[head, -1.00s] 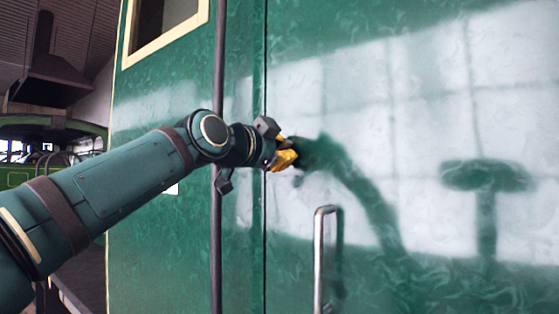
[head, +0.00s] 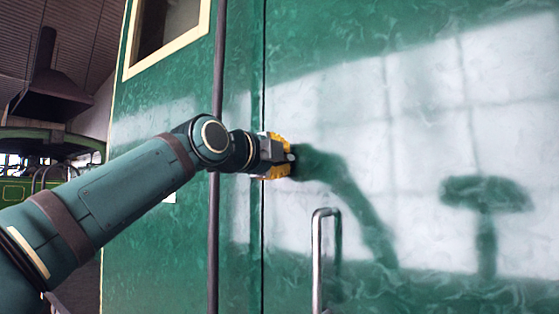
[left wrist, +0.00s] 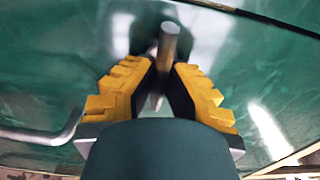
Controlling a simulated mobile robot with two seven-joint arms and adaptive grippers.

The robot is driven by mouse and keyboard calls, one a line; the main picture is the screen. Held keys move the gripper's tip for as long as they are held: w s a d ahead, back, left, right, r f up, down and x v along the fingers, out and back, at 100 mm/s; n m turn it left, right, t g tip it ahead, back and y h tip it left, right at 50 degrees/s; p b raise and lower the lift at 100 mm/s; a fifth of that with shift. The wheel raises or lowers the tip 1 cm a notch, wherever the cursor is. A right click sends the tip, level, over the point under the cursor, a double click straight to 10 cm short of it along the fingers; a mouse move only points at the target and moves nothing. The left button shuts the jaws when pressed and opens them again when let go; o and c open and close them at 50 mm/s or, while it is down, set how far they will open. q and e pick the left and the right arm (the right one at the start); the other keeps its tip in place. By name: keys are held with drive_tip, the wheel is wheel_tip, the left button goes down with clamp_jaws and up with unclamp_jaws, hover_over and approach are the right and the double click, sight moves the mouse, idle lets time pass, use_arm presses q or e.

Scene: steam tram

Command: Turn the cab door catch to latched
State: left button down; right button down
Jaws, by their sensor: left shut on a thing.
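The cab door (head: 420,120) is a glossy green panel on the right of the head view. My left gripper (head: 289,157) is against it near its left edge and hides most of the catch there. My left gripper (left wrist: 163,76) is shut on this bar, one finger on each side. Whether the catch is latched cannot be told. My right gripper is not in view.
A curved metal handle (head: 318,258) stands out from the door below and right of the gripper. It also shows in the left wrist view (left wrist: 52,132).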

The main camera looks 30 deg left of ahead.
use_arm(q)
drive_tip(key=shift+r, duration=0.1)
idle(0.4)
drive_tip(key=c, duration=1)
unclamp_jaws()
drive_tip(key=shift+w, duration=0.1)
drive_tip(key=s, duration=1.2)
drive_tip(key=shift+a, duration=0.45)
